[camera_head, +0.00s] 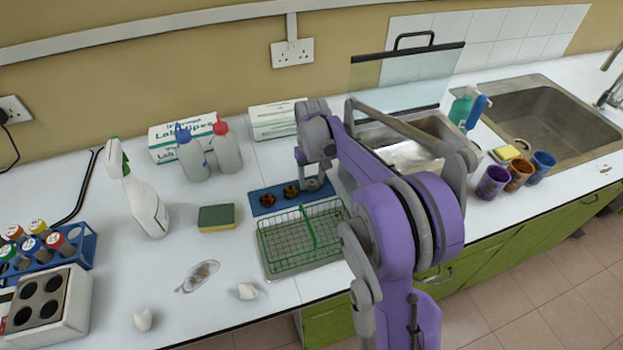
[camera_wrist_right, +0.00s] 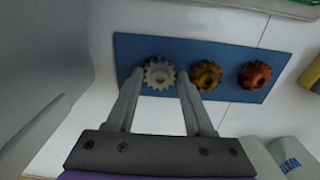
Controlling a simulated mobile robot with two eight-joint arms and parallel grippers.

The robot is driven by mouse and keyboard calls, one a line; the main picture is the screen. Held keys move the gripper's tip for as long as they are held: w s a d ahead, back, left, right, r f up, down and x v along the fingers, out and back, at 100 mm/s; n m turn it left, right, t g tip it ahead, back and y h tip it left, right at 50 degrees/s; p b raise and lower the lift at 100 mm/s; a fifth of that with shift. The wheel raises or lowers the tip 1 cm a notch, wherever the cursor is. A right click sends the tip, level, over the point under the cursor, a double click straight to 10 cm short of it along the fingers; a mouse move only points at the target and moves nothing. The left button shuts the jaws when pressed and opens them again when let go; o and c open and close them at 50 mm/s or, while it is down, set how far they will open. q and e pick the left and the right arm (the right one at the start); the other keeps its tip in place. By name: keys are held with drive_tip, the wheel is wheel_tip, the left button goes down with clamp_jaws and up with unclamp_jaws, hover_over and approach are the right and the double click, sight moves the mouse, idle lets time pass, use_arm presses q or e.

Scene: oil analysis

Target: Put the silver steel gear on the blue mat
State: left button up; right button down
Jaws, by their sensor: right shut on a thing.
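The blue mat (camera_head: 258,208) lies on the white counter behind the green wire basket. It also shows in the right wrist view (camera_wrist_right: 226,57). My right gripper (camera_head: 312,185) is low at the mat's right end. In the right wrist view my right gripper (camera_wrist_right: 160,76) is shut on the silver steel gear (camera_wrist_right: 159,73), one finger on each side. The gear is over the mat's end, beside the bronze gear; whether it touches the mat cannot be told. In the head view my gripper hides most of it. My left gripper is out of view.
A bronze gear (camera_wrist_right: 206,74) and a copper gear (camera_wrist_right: 254,75) sit on the mat. The green basket (camera_head: 290,240) stands in front. A sponge (camera_head: 216,218) and bottles stand left. Cups (camera_head: 492,182) and the sink (camera_head: 540,115) are right.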

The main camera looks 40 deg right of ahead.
sight(311, 183)
drive_tip(key=shift+f, duration=0.15)
drive_tip(key=c, duration=0.6)
unclamp_jaws()
drive_tip(key=shift+o, duration=0.2)
wheel_tip(311, 183, up, 12)
drive_tip(key=shift+r+p, duration=0.2)
drive_tip(key=shift+p, duration=0.2)
